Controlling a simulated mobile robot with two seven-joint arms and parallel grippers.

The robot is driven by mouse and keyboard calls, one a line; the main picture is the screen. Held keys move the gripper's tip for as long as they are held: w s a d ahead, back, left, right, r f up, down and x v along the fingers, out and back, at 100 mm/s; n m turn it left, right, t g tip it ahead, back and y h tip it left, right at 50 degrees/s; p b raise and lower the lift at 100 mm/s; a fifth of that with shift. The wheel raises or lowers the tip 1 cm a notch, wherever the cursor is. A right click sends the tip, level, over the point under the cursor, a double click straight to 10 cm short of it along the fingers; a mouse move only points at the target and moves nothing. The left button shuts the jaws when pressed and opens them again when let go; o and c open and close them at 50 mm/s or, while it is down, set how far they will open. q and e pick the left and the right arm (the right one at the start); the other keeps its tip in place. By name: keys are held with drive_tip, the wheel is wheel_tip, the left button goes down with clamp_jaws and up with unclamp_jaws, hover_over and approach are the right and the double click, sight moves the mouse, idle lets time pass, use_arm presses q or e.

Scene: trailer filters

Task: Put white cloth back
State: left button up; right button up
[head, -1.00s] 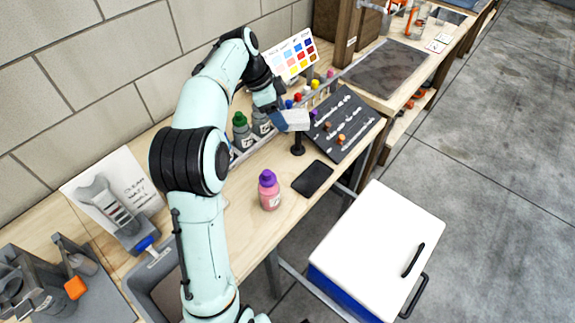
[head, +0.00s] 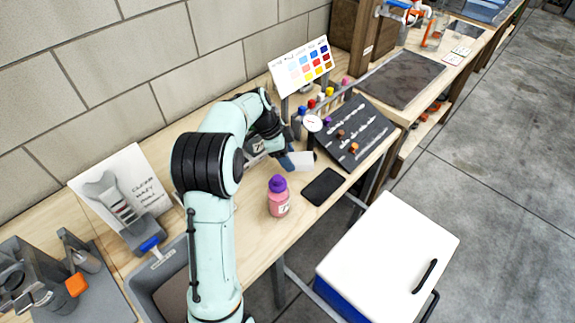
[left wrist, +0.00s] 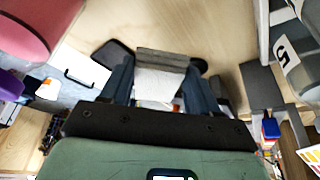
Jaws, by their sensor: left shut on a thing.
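My left gripper (head: 286,160) is shut on the white cloth (head: 301,160), a small pale folded piece, just above or at the bench top; contact with the bench is unclear. In the left wrist view the cloth (left wrist: 158,85) sits between the two dark fingers (left wrist: 160,90), with a grey strip (left wrist: 165,57) at its far end. The cloth is left of the black slab (head: 322,187) and behind the pink bottle with a purple cap (head: 278,197). My right gripper is not in view.
A colour chart (head: 302,67) stands at the back. A white-lidded box (head: 390,255) is below the bench.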

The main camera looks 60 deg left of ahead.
use_arm(q)
wheel_tip(320, 180, down, 4)
drive_tip(key=shift+f, duration=0.1)
drive_tip(key=shift+f+b, duration=0.3)
drive_tip(key=shift+b, duration=0.25)
drive_tip(key=o, duration=0.6)
drive_tip(key=shift+f, duration=0.1)
drive_tip(key=o, duration=0.4)
drive_tip(key=shift+o, duration=0.2)
drive_tip(key=shift+r, duration=0.2)
